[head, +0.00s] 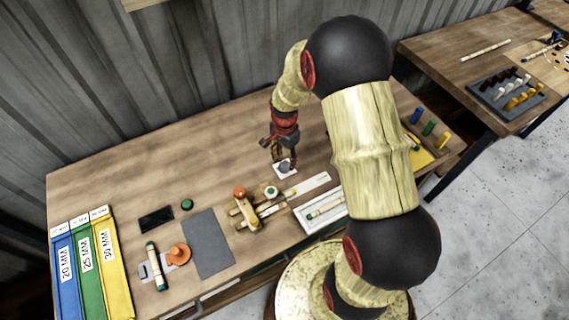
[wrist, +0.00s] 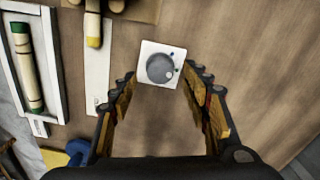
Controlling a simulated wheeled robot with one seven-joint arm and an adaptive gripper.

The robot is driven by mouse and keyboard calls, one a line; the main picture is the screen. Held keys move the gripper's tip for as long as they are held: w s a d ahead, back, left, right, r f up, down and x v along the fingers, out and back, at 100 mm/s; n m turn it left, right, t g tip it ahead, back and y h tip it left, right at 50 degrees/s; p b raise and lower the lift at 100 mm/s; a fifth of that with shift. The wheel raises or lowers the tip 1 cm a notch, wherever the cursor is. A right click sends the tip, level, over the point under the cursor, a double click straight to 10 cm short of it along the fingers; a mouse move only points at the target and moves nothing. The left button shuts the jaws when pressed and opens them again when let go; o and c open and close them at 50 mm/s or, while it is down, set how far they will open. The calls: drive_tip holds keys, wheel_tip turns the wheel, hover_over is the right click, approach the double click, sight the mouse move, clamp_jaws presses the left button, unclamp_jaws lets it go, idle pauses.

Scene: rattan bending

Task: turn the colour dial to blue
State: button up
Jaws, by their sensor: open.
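The colour dial is a round grey knob on a white square plate; in the wrist view the knob (wrist: 160,68) sits at the upper middle. In the head view the dial's white plate (head: 279,174) lies on the bench just below my gripper (head: 279,148). My gripper (wrist: 160,84) is open in the wrist view, one finger on each side of the dial, with nothing between the pads touching the knob.
A white tray with a green-ended rattan piece (head: 324,208) lies right of the dial. A wooden jig with an orange knob (head: 240,192) stands at front left. Blue, green and yellow labelled bins (head: 88,258) are at far left. Bare bench surrounds the dial's back and left.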

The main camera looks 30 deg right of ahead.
sight(284, 164)
drive_tip(key=shift+f, duration=1.8)
drive_tip(key=shift+c, duration=0.4)
drive_tip(key=c, duration=1.1)
drive_tip(key=shift+o, duration=0.2)
drive_tip(key=n, duration=0.6)
drive_tip(key=shift+p, duration=0.35)
drive_tip(key=n, duration=0.5)
drive_tip(key=shift+n, duration=0.4)
